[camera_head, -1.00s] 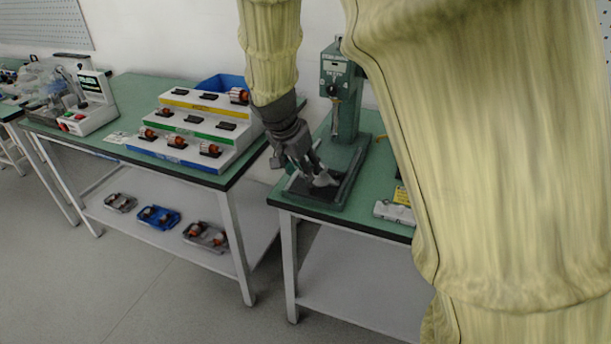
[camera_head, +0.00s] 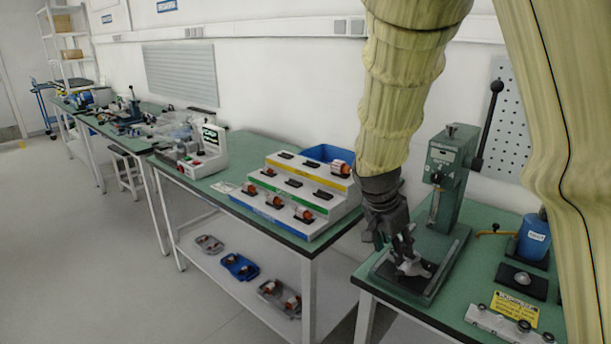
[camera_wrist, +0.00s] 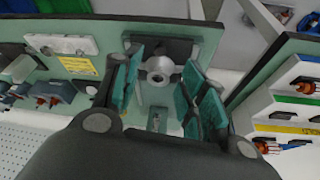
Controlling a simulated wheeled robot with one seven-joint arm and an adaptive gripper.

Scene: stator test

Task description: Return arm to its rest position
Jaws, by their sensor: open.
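My arm, in a yellowish cover, hangs down in the head view. My gripper (camera_head: 412,268) is low over the base of a green press (camera_head: 446,170). In the wrist view my gripper (camera_wrist: 160,82) has its teal-padded fingers apart. A round metal piece with a central hole (camera_wrist: 159,68) shows between them, on a dark plate. I cannot tell whether the fingers touch it. I see nothing clamped in the fingers.
The press's long lever (camera_head: 489,125) stands up beside it. A blue cylinder (camera_head: 534,238) and a yellow-labelled metal block (camera_head: 505,322) are to the right. A stepped rack (camera_head: 285,213) with several orange-and-metal parts stands on the left table. Open floor (camera_head: 110,270) lies at left.

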